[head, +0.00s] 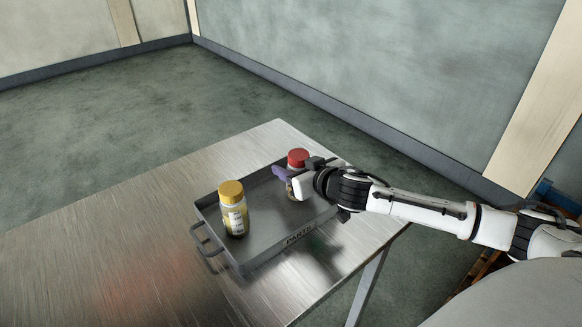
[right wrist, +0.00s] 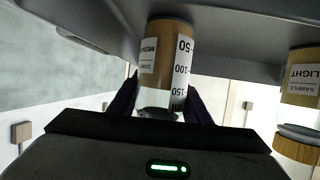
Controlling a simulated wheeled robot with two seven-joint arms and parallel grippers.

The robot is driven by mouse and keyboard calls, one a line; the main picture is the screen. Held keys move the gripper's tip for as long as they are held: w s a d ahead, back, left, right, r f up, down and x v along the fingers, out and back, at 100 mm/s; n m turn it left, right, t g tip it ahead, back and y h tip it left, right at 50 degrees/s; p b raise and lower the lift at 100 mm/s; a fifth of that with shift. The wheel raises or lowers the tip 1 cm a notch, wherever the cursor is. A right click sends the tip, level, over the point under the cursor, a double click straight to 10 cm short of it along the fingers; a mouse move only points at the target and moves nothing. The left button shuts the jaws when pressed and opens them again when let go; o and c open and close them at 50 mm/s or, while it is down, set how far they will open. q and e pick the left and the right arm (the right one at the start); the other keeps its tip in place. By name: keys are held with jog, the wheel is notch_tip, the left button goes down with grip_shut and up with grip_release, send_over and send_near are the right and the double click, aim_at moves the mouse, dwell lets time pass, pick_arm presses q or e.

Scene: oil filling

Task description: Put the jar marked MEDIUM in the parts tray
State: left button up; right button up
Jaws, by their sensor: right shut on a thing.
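The jar marked MEDIUM (right wrist: 168,50) shows in the right wrist view with brown contents and a white scale label. In the head view its red lid (head: 298,157) stands out over the back right part of the grey parts tray (head: 273,262). My right gripper (head: 284,176) is shut on this jar, with one finger on each side in the wrist view (right wrist: 162,88). The jar looks upright, within the tray's outline. I cannot tell whether its base touches the tray floor. My left gripper is not in view.
A yellow-lidded jar (head: 233,210) stands in the tray's front left part; it is marked LIGHT in the wrist view (right wrist: 302,75). The tray sits near the right edge of a metal table (head: 120,240). The table's left side is clear.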

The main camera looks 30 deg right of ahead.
jog(key=o, duration=1.2)
jog(key=shift+f, duration=0.1)
jog(key=shift+c, duration=0.2)
jog(key=shift+s, duration=0.15)
jog(key=v, duration=1.2)
